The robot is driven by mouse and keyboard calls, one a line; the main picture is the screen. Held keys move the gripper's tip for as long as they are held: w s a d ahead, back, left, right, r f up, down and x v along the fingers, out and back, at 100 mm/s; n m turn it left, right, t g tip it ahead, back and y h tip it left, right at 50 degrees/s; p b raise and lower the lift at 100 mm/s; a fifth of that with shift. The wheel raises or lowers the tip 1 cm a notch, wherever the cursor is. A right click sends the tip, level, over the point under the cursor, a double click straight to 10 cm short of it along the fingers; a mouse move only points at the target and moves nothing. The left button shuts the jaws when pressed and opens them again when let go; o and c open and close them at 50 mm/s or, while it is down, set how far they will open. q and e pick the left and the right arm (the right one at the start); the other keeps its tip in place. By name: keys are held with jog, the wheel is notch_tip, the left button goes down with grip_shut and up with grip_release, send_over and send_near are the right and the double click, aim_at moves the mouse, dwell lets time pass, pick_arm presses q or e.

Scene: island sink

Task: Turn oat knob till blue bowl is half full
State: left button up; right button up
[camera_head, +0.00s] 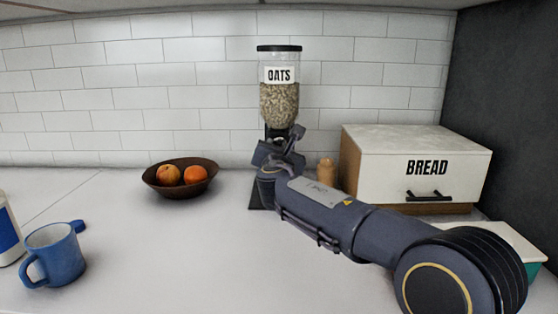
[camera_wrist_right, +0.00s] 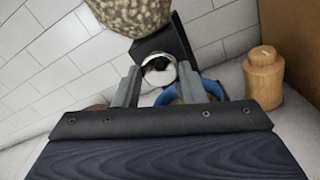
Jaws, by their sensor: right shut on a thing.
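The oat dispenser (camera_head: 279,103) stands against the tiled wall, its clear hopper partly filled with oats and labelled OATS. The hopper's lower end (camera_wrist_right: 130,12) also shows in the wrist view. My right gripper (camera_wrist_right: 160,72) is shut on the round silver knob (camera_wrist_right: 158,69) below the hopper. In the head view my right gripper (camera_head: 283,145) covers the dispenser's lower part and hides the knob. The blue bowl (camera_wrist_right: 207,86) shows only as part of its rim behind the right finger. Its fill level cannot be told, and my arm hides it in the head view. My left gripper is not in view.
A wooden shaker (camera_head: 326,171) stands just right of the dispenser. The white bread box (camera_head: 417,152) is further right. A brown fruit bowl (camera_head: 181,190) and a blue mug (camera_head: 54,254) are to the left. The counter between the mug and my arm is clear.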

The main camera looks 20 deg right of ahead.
jog(key=shift+m+b, duration=1.9)
jog(key=shift+m, duration=0.5)
jog(key=o, duration=1)
jog(key=b+v, duration=0.1)
jog(key=v, duration=0.6)
jog(key=shift+s, duration=0.4)
jog(key=shift+a, duration=0.15)
